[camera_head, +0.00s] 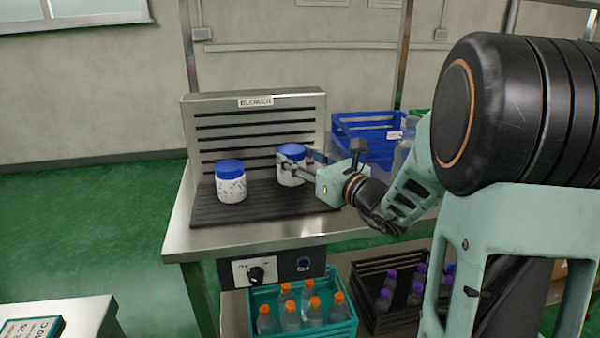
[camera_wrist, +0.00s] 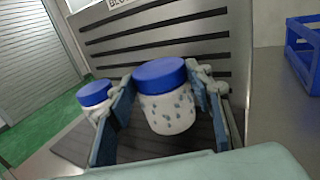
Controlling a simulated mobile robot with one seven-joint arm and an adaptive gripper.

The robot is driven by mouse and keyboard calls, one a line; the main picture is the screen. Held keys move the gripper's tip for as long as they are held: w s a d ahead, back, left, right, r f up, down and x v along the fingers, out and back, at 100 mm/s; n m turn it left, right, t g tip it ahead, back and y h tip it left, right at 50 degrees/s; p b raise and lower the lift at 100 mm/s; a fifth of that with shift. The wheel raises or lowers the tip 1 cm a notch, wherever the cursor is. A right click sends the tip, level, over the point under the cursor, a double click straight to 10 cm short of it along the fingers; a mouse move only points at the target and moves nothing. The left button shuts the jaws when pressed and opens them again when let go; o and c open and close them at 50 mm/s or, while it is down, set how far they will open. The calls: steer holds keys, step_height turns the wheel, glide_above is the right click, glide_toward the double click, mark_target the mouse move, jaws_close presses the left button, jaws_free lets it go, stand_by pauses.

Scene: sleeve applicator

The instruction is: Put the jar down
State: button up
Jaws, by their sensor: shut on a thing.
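A white jar with a blue lid and dark specks (camera_head: 291,172) is between the fingers of my gripper (camera_head: 298,163), at the right part of the dark ribbed mat (camera_head: 205,216). My gripper is shut on this jar, with one finger on each side. In the wrist view the jar (camera_wrist: 166,108) stands about upright between the fingertips (camera_wrist: 164,95). I cannot tell whether its base touches the mat. A second, similar jar (camera_head: 231,188) stands on the mat to the left; it also shows in the wrist view (camera_wrist: 95,95).
A slotted metal panel (camera_head: 230,108) rises behind the mat. A blue crate (camera_head: 365,130) stands to the right of it. Bare steel table (camera_head: 290,232) lies in front of the mat. Below are a teal crate with orange-capped bottles (camera_head: 355,325) and a dark crate with purple-capped bottles (camera_head: 372,262).

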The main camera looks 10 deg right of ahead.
steer(key=shift+d+f, duration=0.15)
steer(key=shift+f, duration=1.1)
steer(key=shift+f+b, duration=0.1)
steer(key=shift+b, duration=0.2)
steer(key=o, duration=1.5)
steer(key=shift+c, duration=0.2)
steer(key=shift+s+d, duration=0.15)
steer(key=shift+s, duration=0.1)
steer(key=p+v, duration=0.2)
steer(key=v, duration=0.9)
steer(key=shift+s, duration=0.3)
steer(key=shift+w, duration=0.1)
